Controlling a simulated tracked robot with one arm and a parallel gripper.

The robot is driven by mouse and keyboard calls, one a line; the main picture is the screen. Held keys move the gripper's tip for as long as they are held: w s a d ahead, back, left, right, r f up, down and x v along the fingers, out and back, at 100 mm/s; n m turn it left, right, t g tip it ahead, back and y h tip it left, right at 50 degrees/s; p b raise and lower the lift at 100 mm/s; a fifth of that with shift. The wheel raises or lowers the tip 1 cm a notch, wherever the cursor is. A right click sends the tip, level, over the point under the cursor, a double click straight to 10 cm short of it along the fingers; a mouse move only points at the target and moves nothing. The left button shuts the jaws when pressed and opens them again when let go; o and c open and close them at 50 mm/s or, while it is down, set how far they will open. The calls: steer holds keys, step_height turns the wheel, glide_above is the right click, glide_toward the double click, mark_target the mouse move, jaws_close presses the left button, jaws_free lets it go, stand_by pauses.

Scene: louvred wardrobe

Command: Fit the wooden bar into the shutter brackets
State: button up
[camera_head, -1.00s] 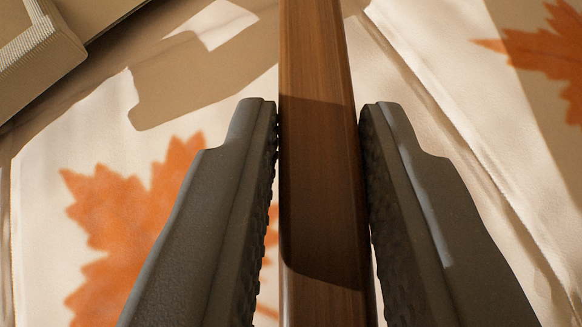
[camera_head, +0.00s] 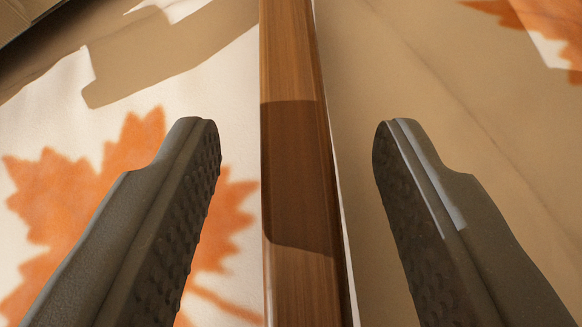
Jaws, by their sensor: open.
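The wooden bar (camera_head: 298,160) is brown and runs from the top edge to the bottom edge of the head camera view, a little right of the middle at its lower end. A dark shadow lies across its middle. My gripper (camera_head: 298,150) is open, with one dark grey ridged finger on each side of the bar. No shutter brackets are in view.
Pale cloth (camera_head: 60,90) with orange maple leaf prints (camera_head: 120,190) lies behind the bar and fingers. The right side (camera_head: 440,110) is mostly plain beige with a crease. A dark edge shows at the top left corner.

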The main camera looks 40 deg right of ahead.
steer(key=p+v, duration=0.2)
steer(key=v, duration=0.8)
steer(key=shift+s+a+r+p, duration=0.2)
steer(key=shift+a+p, duration=0.1)
steer(key=shift+p, duration=0.1)
